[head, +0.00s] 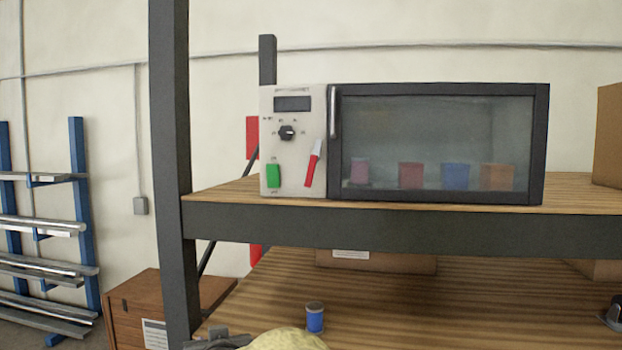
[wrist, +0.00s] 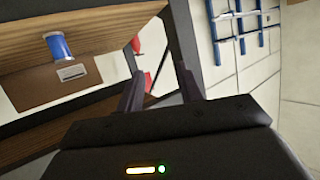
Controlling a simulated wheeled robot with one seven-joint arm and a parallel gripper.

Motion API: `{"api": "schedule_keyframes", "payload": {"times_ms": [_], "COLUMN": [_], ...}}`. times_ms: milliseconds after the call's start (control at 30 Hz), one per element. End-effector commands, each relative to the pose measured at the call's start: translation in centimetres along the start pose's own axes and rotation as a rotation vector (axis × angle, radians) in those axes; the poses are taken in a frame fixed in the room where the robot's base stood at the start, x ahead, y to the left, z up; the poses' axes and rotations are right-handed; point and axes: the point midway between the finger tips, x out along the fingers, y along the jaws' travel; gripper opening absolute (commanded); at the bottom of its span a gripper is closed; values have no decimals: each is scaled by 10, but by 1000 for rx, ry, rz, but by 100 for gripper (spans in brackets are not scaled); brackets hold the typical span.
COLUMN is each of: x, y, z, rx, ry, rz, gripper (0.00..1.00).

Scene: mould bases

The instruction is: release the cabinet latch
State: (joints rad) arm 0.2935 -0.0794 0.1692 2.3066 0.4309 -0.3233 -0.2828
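The cabinet (head: 434,197) is a dark-framed box with a glass door, standing on the upper shelf in the head view; its door looks closed. On its pale left panel is a red lever with a white end (head: 313,164), tilted slightly right; I cannot tell if this is the latch. A green switch (head: 273,176), a black knob (head: 287,132) and a dark display (head: 293,104) share the panel. A light vertical handle (head: 333,111) lies on the door's left edge. My gripper (wrist: 160,70) is open and empty in the wrist view, away from the cabinet, which is not visible there.
A dark shelf post (head: 170,150) stands left of the cabinet. Several coloured cups show behind the glass. A blue spool-like can (head: 315,318) stands on the lower shelf and in the wrist view (wrist: 57,46). A cardboard box (head: 609,135) is at the right.

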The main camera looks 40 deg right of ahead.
Motion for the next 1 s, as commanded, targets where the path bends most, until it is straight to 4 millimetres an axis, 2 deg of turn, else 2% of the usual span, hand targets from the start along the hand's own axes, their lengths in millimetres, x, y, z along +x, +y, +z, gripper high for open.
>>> {"api": "schedule_keyframes", "payload": {"times_ms": [33,133,200,333,400,500,833,1000], "x": [-3,-21,-42,-83,-98,-109,-110,-104], "y": [17,49,71,105,116,123,124,130], "z": [-39,-108,-149,-198,-211,-218,-220,-228], "rx": [26,66,91,127,139,148,148,148], "ry": [126,358,506,707,767,806,808,808], "rz": [63,195,300,474,537,582,586,586], "gripper": [36,36,36,36,36,36,36,36]}}
